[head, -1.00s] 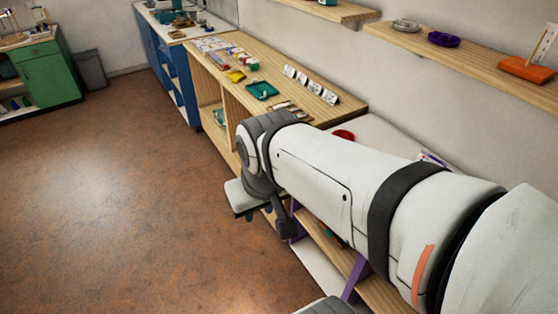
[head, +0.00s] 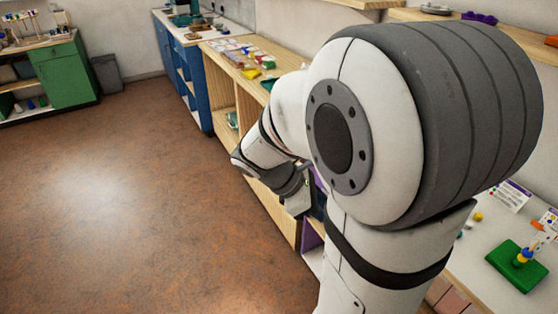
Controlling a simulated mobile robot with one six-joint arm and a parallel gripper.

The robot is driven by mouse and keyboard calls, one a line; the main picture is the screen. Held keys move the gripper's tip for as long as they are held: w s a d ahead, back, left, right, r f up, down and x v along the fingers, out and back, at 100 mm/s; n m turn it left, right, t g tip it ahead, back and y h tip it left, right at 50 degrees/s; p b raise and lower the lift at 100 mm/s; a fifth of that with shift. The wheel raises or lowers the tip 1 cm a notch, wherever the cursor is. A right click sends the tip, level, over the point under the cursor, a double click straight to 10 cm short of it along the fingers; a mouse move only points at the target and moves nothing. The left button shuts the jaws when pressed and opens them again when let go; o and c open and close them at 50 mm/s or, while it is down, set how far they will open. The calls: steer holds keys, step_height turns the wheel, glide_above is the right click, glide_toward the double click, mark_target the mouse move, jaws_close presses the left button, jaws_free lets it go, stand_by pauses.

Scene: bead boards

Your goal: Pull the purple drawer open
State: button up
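Purple panels (head: 311,236) show low on the front of the white-topped cabinet, behind my arm. I cannot tell whether they belong to the drawer or to the cabinet frame, because my arm hides most of that front. My gripper (head: 298,203) is small and partly hidden at the end of the bent arm, close to the cabinet front and the purple parts. I cannot see its fingertips clearly, or whether it touches anything.
A white worktop (head: 485,268) at right holds a green board (head: 517,266) with a bead stand and loose beads. A wooden shelf unit (head: 222,95) stands behind, then a blue cabinet (head: 187,75). The brown floor (head: 120,200) at left is clear.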

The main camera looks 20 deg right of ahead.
steer(key=w+d+f+n+t+h+b, duration=0.2)
steer(key=w+d+f+n+h+b, duration=0.15)
steer(key=w+f+n+b, duration=0.35)
steer(key=w+d+f+n+t+h+b, duration=0.1)
steer(key=w+d+f+n+h+b, duration=0.3)
steer(key=f+n, duration=0.5)
steer(key=w+d+f+n+t+h+b, duration=0.2)
steer(key=w+d+f+n+h+b, duration=0.1)
steer(key=w+f+n+h+b, duration=0.4)
steer(key=d, duration=0.2)
steer(key=d+y+p, duration=0.1)
steer(key=d, duration=0.1)
steer(key=d+n+y, duration=0.1)
steer(key=d, duration=0.1)
steer(key=shift+d+r, duration=0.3)
steer(key=shift+r, duration=0.1)
jaws_close()
steer(key=shift+d, duration=0.1)
